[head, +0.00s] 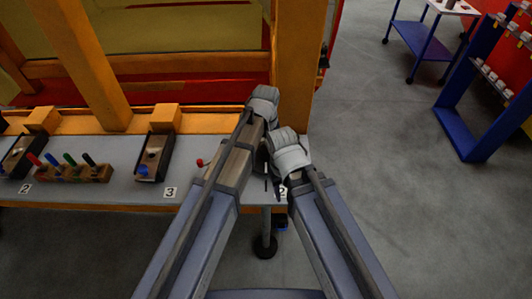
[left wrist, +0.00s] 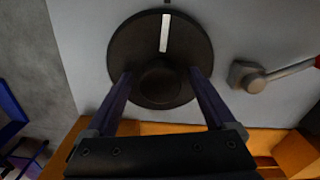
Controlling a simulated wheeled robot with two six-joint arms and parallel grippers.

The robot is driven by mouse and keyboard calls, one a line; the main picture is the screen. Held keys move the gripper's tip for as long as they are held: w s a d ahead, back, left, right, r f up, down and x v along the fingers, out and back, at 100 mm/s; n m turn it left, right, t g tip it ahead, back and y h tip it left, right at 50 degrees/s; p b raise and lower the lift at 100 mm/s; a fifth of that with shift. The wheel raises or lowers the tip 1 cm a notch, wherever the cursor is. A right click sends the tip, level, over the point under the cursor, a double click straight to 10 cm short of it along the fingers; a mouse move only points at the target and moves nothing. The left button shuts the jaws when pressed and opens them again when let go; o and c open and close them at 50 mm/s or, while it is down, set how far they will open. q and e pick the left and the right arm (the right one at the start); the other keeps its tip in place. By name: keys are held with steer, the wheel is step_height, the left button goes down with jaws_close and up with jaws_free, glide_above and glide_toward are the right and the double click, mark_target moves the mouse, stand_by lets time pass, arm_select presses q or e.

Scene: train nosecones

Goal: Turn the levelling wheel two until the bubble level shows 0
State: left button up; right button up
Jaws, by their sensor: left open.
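The levelling wheel (left wrist: 130,50) is a dark round disc with a raised round hub and a white stripe, in the left wrist view. The stripe points almost straight up, near a small dark mark on the grey panel. My left gripper (left wrist: 160,78) is open, its two fingers spread on either side of the hub; I cannot tell whether they touch it. In the head view my left gripper (head: 268,172) is mostly hidden by my arms, as is the wheel. A label 2 (head: 282,192) shows partly beside my right arm. I cannot make out the bubble level or my right gripper.
A lever with a grey pivot (left wrist: 247,76) sits right of the wheel; its red knob (head: 200,162) shows in the head view. On the grey bench (head: 110,190) stand a black box (head: 155,158) and a rack of coloured handles (head: 75,172). The floor at right is open before blue racks (head: 463,135).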

arm_select(q)
jaws_close()
stand_by(0.8)
